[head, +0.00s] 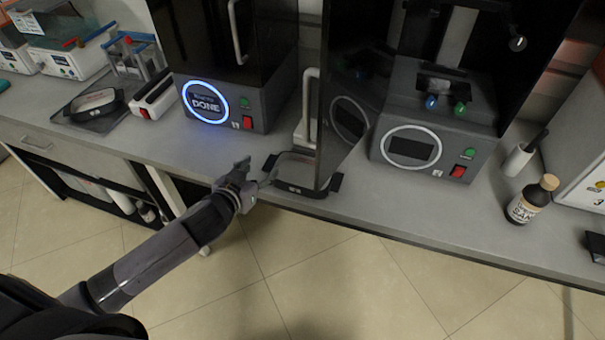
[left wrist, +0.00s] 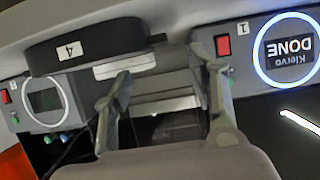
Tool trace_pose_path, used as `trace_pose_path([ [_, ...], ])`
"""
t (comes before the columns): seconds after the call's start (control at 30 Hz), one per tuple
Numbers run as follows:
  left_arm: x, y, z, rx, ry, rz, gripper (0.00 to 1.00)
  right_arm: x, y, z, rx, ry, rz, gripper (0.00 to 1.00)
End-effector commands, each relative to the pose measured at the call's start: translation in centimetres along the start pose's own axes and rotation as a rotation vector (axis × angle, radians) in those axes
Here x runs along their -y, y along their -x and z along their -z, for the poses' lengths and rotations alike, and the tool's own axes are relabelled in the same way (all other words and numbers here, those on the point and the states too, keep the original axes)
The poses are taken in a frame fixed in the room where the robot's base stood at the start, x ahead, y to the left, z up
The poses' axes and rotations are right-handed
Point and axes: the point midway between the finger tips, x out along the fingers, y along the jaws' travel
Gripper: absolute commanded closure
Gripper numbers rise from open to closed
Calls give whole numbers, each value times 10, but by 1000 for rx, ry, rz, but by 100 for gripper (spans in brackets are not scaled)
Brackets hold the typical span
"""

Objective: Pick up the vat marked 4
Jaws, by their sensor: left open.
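The vat marked 4 (head: 301,190) is a dark, shallow tray with side tabs, lying near the counter's front edge between two printers. In the left wrist view the vat (left wrist: 110,43) shows its dark front with a white label 4, at upper left. My left gripper (head: 249,178) is just left of the vat at the counter edge. In the left wrist view my left gripper (left wrist: 163,97) has its two fingers spread with nothing between them. The vat is beside the fingers, not between them. My right gripper is in neither view.
A printer (head: 230,95) with a lit DONE ring stands behind left. Another printer (head: 425,130) stands right, its dark door (head: 345,75) swung open beside the vat. A brown bottle (head: 531,199) stands far right. Another dark tray (head: 93,103) lies left. The counter front (head: 400,215) is clear.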

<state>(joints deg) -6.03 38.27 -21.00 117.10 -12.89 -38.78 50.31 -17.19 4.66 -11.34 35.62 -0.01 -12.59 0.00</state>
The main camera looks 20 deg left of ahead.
Motion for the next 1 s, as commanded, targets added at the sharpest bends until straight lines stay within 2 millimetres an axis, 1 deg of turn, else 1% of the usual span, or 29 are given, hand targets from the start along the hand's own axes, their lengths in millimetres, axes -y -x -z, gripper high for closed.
trace_pose_path([
  [0.03,0,-6,1,-1,0,0,47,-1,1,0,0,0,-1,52],
  [0.27,-1,-21,-2,1,1,0,47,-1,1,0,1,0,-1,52],
  [0.43,-3,-45,-11,0,-1,0,47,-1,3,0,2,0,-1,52],
  [0.5,-3,-55,-10,-1,0,2,47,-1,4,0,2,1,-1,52],
  [0.6,-3,-63,-11,0,0,0,47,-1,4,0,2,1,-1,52],
  [0.87,-3,-65,-12,1,0,-1,47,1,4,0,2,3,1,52],
  [1.0,-3,-64,-12,1,0,-1,57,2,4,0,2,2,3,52],
])
